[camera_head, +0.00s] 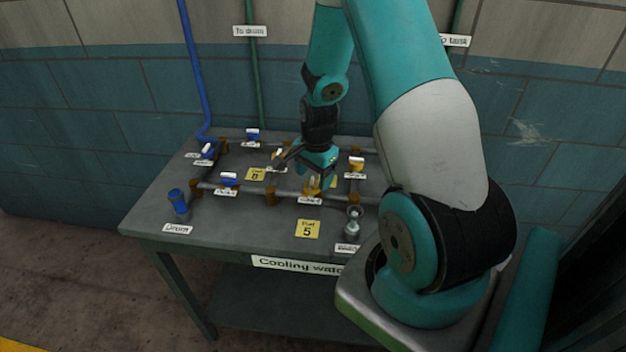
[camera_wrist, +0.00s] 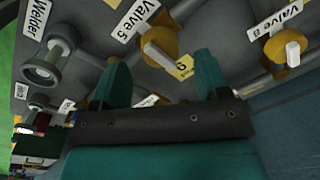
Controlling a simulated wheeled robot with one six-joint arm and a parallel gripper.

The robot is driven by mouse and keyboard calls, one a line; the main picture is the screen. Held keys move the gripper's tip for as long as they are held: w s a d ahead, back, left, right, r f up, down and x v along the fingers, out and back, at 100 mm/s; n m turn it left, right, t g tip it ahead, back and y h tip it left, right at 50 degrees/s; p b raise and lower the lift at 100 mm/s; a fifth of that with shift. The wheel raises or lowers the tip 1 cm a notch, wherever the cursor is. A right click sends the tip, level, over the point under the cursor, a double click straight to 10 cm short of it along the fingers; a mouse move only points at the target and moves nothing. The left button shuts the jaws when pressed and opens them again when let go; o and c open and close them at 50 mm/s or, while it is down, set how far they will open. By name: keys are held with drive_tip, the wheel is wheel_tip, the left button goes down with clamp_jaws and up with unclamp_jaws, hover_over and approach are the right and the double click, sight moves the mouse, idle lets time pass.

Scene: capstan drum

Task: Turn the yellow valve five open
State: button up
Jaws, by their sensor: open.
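The yellow valve five (camera_wrist: 157,50) has a round yellow body with a pale bar handle across it, beside a white "Valve 5" label (camera_wrist: 135,20) in the wrist view. In the head view the valve (camera_head: 312,188) is on the front pipe, partly hidden by my gripper. My gripper (camera_head: 318,172) hangs over it, pointing down. In the wrist view its two teal fingers (camera_wrist: 162,72) are open and apart, with valve five just beyond the gap between their tips. Nothing is held. Whether the fingers touch the valve cannot be told.
Another yellow valve, labelled valve 8 (camera_wrist: 288,47), is close by. Blue valves (camera_head: 228,180) and brown pipe fittings crowd the grey table (camera_head: 225,238). A yellow "5" tag (camera_head: 307,229) and a grey upright fitting (camera_head: 353,220) are near the front edge.

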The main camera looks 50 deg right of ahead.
drive_tip(key=shift+w+f, duration=0.15)
drive_tip(key=shift+f, duration=1.15)
drive_tip(key=c, duration=0.9)
